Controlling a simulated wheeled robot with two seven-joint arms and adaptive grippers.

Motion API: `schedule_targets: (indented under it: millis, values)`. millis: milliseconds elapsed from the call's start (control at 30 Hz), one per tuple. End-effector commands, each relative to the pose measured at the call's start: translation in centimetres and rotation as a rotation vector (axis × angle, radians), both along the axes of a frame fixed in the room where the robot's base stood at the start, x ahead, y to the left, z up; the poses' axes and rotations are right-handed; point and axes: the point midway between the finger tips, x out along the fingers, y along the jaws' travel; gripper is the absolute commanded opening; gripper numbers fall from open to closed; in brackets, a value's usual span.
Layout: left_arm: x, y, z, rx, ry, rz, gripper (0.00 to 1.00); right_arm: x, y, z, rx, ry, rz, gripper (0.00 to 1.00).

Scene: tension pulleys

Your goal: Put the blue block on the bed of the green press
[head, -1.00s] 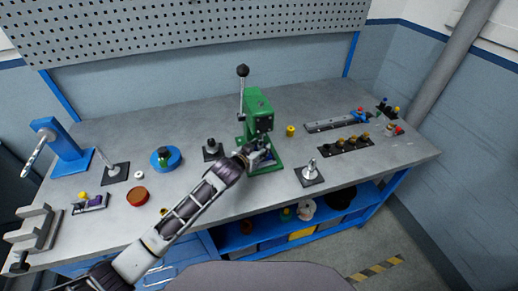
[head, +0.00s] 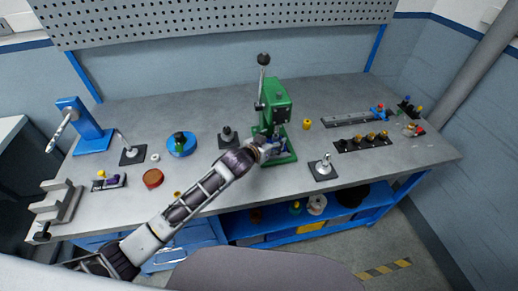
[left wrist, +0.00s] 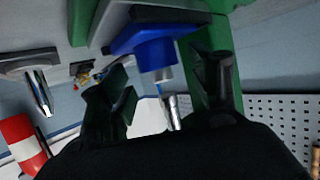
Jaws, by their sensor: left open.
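The green press (head: 276,92) stands upright on the bench, with its long handle up. The blue block (left wrist: 148,45) is at the press bed (head: 286,160), beyond and between my fingertips in the left wrist view. It is largely hidden by my gripper in the head view. My left gripper (head: 270,149) is open at the front of the press. Its two dark fingers (left wrist: 160,88) are spread apart in the left wrist view, with a gap around the block's line. I cannot tell whether a finger touches the block. My right gripper is not in view.
A blue round fixture (head: 181,144), a red-brown dish (head: 153,178) and a blue stand (head: 84,127) are to the left. A black plate with a silver post (head: 323,168) is close right of the press. A yellow cylinder (head: 307,124) and a row of knobs (head: 361,142) lie farther right.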

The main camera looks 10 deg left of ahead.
Motion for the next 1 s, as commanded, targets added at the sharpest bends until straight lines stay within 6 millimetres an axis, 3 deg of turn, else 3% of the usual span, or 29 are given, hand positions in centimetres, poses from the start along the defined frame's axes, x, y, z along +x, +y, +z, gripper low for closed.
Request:
schedule_targets:
  millis: [1000]
  values:
    - [-7.7,3.9,3.5,0.000,0.000,0.000,0.62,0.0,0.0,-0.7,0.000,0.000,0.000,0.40]
